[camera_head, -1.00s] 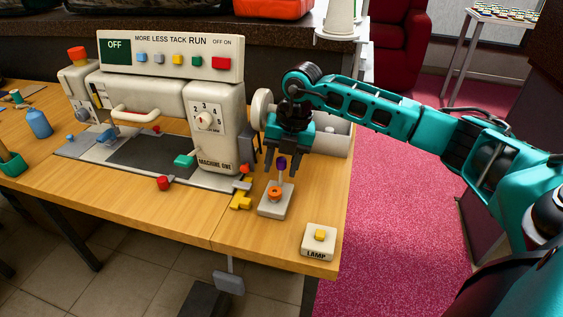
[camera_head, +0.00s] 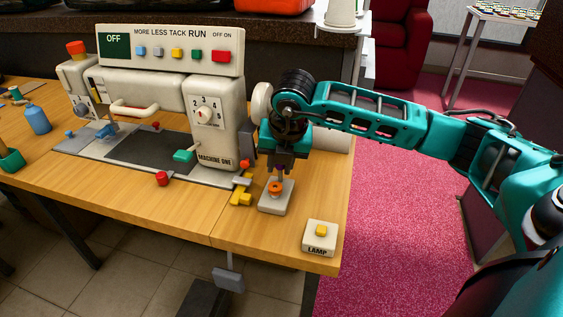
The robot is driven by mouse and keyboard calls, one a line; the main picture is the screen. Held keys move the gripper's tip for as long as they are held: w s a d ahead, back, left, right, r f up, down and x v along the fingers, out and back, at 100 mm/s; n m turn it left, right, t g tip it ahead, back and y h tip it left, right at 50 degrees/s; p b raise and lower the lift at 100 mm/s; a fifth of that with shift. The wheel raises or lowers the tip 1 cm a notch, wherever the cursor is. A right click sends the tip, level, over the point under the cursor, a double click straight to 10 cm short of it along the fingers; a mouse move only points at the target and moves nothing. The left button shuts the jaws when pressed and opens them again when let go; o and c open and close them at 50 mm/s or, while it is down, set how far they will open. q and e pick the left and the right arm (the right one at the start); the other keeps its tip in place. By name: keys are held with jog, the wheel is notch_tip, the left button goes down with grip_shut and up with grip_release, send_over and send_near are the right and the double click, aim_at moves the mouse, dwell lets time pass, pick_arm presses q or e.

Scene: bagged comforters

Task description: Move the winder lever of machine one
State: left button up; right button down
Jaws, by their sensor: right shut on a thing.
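Machine one (camera_head: 213,135) is a cream sewing machine with a numbered dial and a sign reading OFF, set into the wooden table. To its right stands a small winder with a pale base (camera_head: 275,203), an orange ring (camera_head: 274,188) and an upright lever (camera_head: 286,181). The lever's purple top is mostly hidden by my right gripper (camera_head: 280,171). My right gripper points down over the winder and is shut on the lever's top. My left gripper is not in view.
A LAMP box (camera_head: 319,239) with a yellow button sits at the table's front right corner. Yellow blocks (camera_head: 241,195) and a red knob (camera_head: 162,179) lie left of the winder. A pale handwheel (camera_head: 262,100) is close behind my gripper. Bare table (camera_head: 190,210) lies in front.

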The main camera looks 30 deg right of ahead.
jog(key=shift+s+a+f+t+h+b, duration=0.25)
jog(key=shift+f+t+h+b, duration=0.15)
jog(key=shift+b, duration=0.15)
jog(key=shift+r+b, duration=0.15)
jog(key=shift+b, duration=0.15)
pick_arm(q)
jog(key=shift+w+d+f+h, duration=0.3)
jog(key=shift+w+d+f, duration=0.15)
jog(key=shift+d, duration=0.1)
pick_arm(e)
jog(key=shift+r+t+h, duration=0.2)
jog(key=shift+t+h, duration=0.1)
jog(key=shift+h, duration=0.1)
jog(key=shift+s+a, duration=0.1)
jog(key=c, duration=1.3)
grip_release()
jog(key=o, duration=0.3)
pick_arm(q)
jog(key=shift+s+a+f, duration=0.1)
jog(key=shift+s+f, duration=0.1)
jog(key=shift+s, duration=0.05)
pick_arm(e)
jog(key=shift+o, duration=0.2)
